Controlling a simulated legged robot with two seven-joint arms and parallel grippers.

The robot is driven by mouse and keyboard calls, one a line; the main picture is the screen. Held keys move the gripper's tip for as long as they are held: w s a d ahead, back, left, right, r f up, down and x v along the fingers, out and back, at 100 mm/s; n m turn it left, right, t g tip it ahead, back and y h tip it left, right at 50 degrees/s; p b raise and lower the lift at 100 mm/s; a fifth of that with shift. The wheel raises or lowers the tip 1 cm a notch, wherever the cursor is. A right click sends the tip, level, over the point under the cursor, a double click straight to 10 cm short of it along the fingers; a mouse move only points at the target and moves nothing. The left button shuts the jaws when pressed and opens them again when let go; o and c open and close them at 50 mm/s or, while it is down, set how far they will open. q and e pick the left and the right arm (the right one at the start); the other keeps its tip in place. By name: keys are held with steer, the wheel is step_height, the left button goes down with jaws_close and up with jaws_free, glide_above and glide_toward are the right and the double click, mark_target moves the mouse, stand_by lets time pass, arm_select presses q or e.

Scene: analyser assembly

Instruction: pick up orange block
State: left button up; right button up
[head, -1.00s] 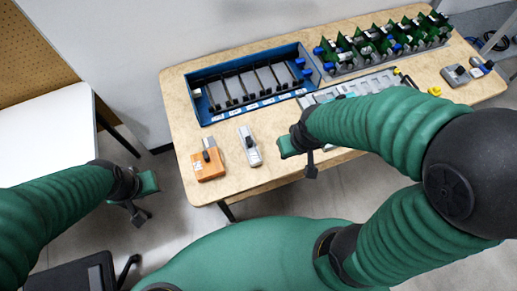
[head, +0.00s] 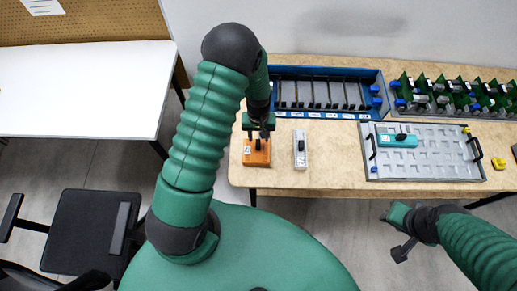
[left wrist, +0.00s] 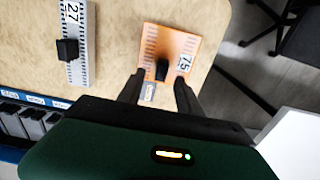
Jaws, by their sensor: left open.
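The orange block (head: 257,153) lies near the front left corner of the wooden table, with a black knob on top. In the left wrist view the orange block (left wrist: 171,53) has a label reading 75, and its black knob shows between the fingers. My left gripper (head: 258,137) is open, pointing down over the block; its fingers (left wrist: 160,88) show on both sides of the block's near end. I cannot tell whether they touch it. My right gripper (head: 398,232) is in front of the table, away from the block; its jaw state is unclear.
A grey block (head: 300,148) with a black knob lies just right of the orange one. A blue rack (head: 326,72) stands behind. A grey tray (head: 425,168) holding a teal block (head: 398,140) is to the right, with green circuit boards (head: 460,95) behind it.

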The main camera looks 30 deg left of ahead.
mark_target(257, 144)
arm_select(q)
steer(key=f, duration=0.3)
steer(key=f+p, duration=0.1)
steer(key=shift+s+a+f, duration=0.3)
steer(key=shift+s+a, duration=0.05)
steer(key=shift+d+f, duration=0.15)
steer(key=shift+d, duration=0.1)
steer(key=shift+s+d, duration=0.1)
steer(key=shift+d, duration=0.55)
steer(key=shift+c, duration=3.5)
steer(key=shift+a, duration=0.4)
jaws_close()
steer(key=shift+a, duration=0.25)
steer(key=shift+d, duration=0.1)
arm_select(e)
steer(key=shift+a+r, duration=0.3)
steer(key=shift+r, duration=0.5)
